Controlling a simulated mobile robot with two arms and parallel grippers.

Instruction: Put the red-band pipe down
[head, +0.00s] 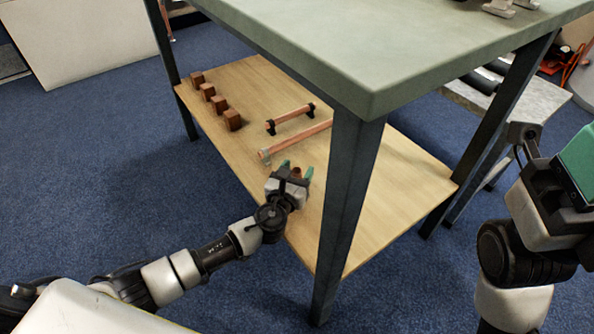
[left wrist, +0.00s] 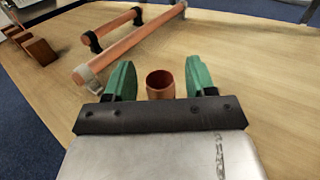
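A short copper tube (left wrist: 160,86) with a dark open end shows between the fingers of my left gripper (left wrist: 158,80) in the left wrist view. The green fingers stand apart, with a gap on each side of the tube. Its lower part is hidden behind the gripper. In the head view my left gripper (head: 296,168) is over the lower wooden shelf, with the tube (head: 296,173) small between its fingers. I cannot make out a red band on it. My right gripper (head: 578,165) shows only partly at the right edge.
On the wooden shelf (head: 400,190) lie a copper pipe with black fittings (head: 290,118), a longer one with a grey fitting (head: 300,138), and several brown blocks (head: 232,120). A table leg (head: 348,200) stands right of my left gripper, and the green tabletop (head: 350,60) overhangs the shelf.

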